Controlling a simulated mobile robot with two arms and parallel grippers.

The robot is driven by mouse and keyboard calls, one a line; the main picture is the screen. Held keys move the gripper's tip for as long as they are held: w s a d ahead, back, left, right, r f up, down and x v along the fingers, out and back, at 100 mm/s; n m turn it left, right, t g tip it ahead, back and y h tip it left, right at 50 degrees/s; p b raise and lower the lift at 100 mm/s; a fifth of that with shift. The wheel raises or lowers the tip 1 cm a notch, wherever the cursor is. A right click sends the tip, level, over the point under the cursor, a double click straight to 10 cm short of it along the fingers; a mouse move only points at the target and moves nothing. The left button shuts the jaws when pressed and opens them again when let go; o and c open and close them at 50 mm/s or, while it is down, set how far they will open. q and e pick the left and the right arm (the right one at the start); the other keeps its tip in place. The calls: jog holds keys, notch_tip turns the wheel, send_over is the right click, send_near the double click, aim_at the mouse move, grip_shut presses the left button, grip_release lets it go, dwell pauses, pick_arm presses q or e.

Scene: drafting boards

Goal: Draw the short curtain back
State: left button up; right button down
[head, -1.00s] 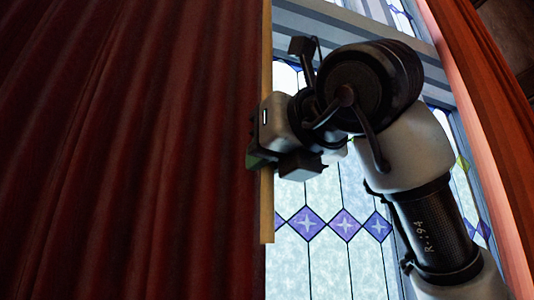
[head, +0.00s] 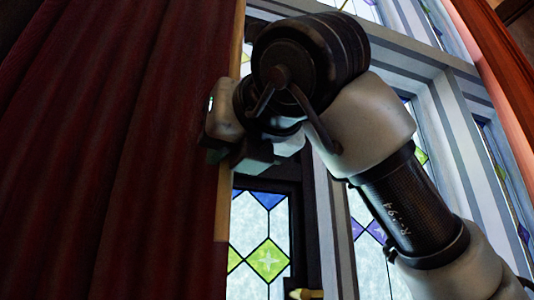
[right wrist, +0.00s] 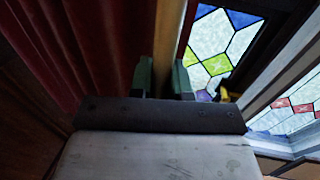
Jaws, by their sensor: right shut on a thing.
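The dark red curtain (head: 110,150) hangs in folds over the left of the head view. A pale wooden strip (head: 223,210) runs down its right edge. My right gripper (head: 220,155) is at this edge, with its arm reaching in from the lower right. In the right wrist view, the green fingers of the right gripper (right wrist: 163,80) stand on either side of the wooden strip (right wrist: 168,45), shut on it. The curtain (right wrist: 85,45) hangs to the left of the strip there. In the head view the arm hides part of the grip. My left gripper is not in view.
Stained-glass window panes (head: 262,235) in dark and grey frames show right of the curtain. A brass-coloured handle (head: 305,294) is at the bottom edge of the head view. A reddish upright (head: 490,75) stands at the far right.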

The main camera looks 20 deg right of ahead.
aim_at(147, 150)
jog(key=a, duration=0.3)
jog(key=a+p, duration=0.1)
jog(key=a, duration=0.4)
jog(key=shift+s+a+r, duration=0.2)
jog(key=shift+s+a, duration=0.05)
jog(key=shift+a, duration=0.15)
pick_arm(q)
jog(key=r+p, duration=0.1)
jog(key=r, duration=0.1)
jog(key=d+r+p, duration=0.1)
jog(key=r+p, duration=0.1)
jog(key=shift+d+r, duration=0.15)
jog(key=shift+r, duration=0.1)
pick_arm(e)
jog(key=a, duration=1.2)
jog(key=shift+s+a, duration=0.15)
jog(key=shift+a, duration=0.2)
jog(key=c, duration=1.1)
grip_release()
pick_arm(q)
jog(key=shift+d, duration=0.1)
pick_arm(e)
jog(key=shift+s+d+f, duration=0.1)
